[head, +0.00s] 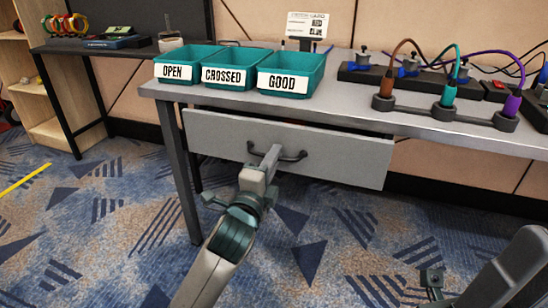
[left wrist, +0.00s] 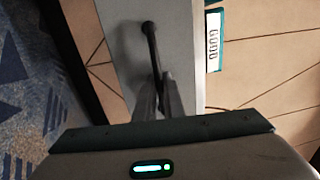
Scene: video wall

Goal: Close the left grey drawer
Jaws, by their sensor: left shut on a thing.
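The grey drawer (head: 225,135) hangs under the table and stands partly pulled out, with a dark gap showing behind its front's top edge. Its dark bar handle (head: 292,156) is on the front panel. In the left wrist view the fingers (left wrist: 158,100) meet the handle (left wrist: 151,45) against the grey drawer front (left wrist: 118,50). The fingers partly hide the handle. Part of my right arm shows at the lower right; its fingers are not clear.
Teal bins labelled OPEN (head: 174,72), CROSSED (head: 224,76) and GOOD (head: 283,82) stand on the grey table (head: 420,125). Cables plugged into a black strip (head: 440,113) are at the right. A table leg (head: 180,180) stands left of the drawer. The carpet in front is clear.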

